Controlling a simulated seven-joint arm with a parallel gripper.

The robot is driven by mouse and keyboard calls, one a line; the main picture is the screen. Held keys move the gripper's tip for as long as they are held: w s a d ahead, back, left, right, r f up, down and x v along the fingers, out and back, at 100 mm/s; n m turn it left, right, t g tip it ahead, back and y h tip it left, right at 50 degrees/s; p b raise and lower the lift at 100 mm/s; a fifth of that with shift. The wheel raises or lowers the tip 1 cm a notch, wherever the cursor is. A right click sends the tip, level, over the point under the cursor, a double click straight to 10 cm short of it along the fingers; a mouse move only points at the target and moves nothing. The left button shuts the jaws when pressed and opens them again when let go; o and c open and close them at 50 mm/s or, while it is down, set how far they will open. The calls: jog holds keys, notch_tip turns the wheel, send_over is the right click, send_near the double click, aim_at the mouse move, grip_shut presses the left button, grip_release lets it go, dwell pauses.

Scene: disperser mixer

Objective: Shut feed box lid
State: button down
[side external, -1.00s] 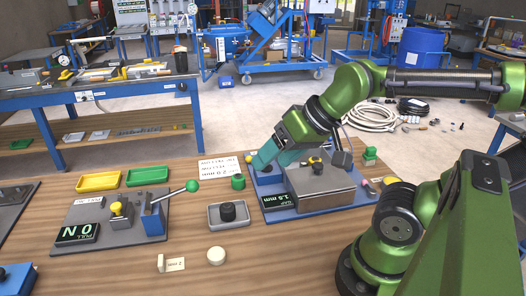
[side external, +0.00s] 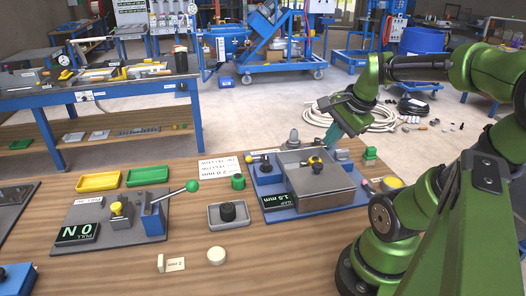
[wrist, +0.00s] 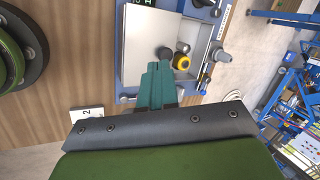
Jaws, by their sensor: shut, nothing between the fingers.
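The feed box (side external: 325,187) is a grey metal box on a blue base plate (side external: 268,188); it also shows in the wrist view (wrist: 150,47). A flat grey panel covers part of its top, and a paler recessed area lies beside it. I cannot tell exactly how the lid lies. A yellow and black knob (side external: 315,164) sits at the panel's edge; the wrist view shows it too (wrist: 181,62). My gripper (side external: 331,142) is shut and empty, its teal fingers (wrist: 157,70) pointing down at the box's back right side. Contact is unclear.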

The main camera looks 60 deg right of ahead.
jog(key=s+d+f+m+g, duration=0.1)
jog(key=s+d+m, duration=0.35)
jog(key=m, duration=1.25)
send_near(326, 179)
jog(key=f, duration=0.2)
jog(key=shift+s+f+g+y, duration=0.3)
jog(key=shift+s+f, duration=0.1)
jog(key=w, duration=0.2)
jog(key=w+d, duration=0.1)
jog(key=shift+d+f, duration=0.1)
jog(key=shift+f, duration=0.25)
jog(key=shift+w+d, duration=0.15)
jog(key=shift+w, duration=0.3)
